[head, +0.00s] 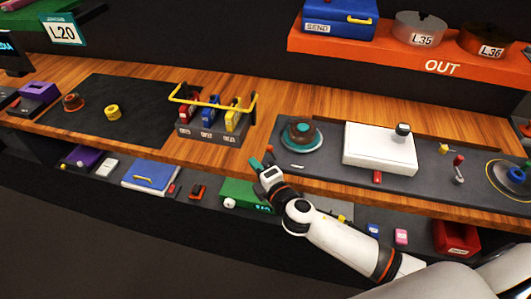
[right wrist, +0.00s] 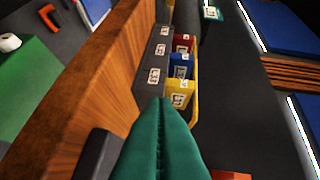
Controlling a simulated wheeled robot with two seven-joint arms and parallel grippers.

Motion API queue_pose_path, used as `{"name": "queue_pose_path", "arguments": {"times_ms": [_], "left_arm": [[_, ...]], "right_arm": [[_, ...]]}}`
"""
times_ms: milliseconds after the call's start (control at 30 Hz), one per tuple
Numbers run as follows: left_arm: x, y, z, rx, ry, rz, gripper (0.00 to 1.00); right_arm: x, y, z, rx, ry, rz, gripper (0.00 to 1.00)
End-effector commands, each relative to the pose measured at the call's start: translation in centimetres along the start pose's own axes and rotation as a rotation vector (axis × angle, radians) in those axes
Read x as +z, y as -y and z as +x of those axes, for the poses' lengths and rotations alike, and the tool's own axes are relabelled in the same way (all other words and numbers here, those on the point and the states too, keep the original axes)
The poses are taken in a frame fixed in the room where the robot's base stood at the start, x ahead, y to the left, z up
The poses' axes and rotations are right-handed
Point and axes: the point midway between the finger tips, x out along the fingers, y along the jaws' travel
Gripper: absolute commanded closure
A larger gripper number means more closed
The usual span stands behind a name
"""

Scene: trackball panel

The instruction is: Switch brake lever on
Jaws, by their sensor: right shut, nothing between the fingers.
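No part in view is legibly marked as the brake lever. A bank of red, blue and yellow handles (head: 209,115) stands on a grey labelled box behind a yellow guard bar (head: 213,106). The right wrist view shows the same handles, with the yellow one (right wrist: 180,94) just beyond my fingertips. A small red-topped lever (head: 458,167) stands upright at the panel's right. My right gripper (head: 262,162), with teal fingers, is shut and empty at the counter's front edge, right of the bank; it also shows in the right wrist view (right wrist: 163,135). My left gripper is out of view.
A teal-ringed round knob (head: 302,134) and a white box (head: 380,149) stand right of my gripper. A dark mat with red and yellow knobs (head: 112,112) lies left. The lower shelf holds a blue book-like block (head: 151,177) and green box (head: 240,194).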

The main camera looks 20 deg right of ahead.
Motion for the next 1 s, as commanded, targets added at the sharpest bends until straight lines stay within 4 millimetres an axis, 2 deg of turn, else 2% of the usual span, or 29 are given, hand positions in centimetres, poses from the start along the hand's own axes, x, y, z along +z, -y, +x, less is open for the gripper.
{"name": "queue_pose_path", "arguments": {"times_ms": [33,133,200,400,833,1000], "left_arm": [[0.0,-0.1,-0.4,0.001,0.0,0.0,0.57],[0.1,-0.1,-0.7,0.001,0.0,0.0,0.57],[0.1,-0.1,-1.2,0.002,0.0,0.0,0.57],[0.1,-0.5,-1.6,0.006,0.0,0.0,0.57],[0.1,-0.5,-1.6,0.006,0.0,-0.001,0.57],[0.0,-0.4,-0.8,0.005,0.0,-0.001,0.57]], "right_arm": [[-0.1,0.3,1.2,-0.002,-0.002,0.0,1.0],[0.0,0.3,3.2,-0.001,-0.001,0.0,1.0],[-1.5,0.1,2.3,0.003,-0.002,-0.004,1.0],[-3.4,0.0,1.6,0.002,0.0,-0.001,1.0],[-3.8,-0.1,1.4,0.001,0.0,0.001,1.0],[-3.8,-0.3,1.4,-0.011,0.0,0.013,1.0]]}}
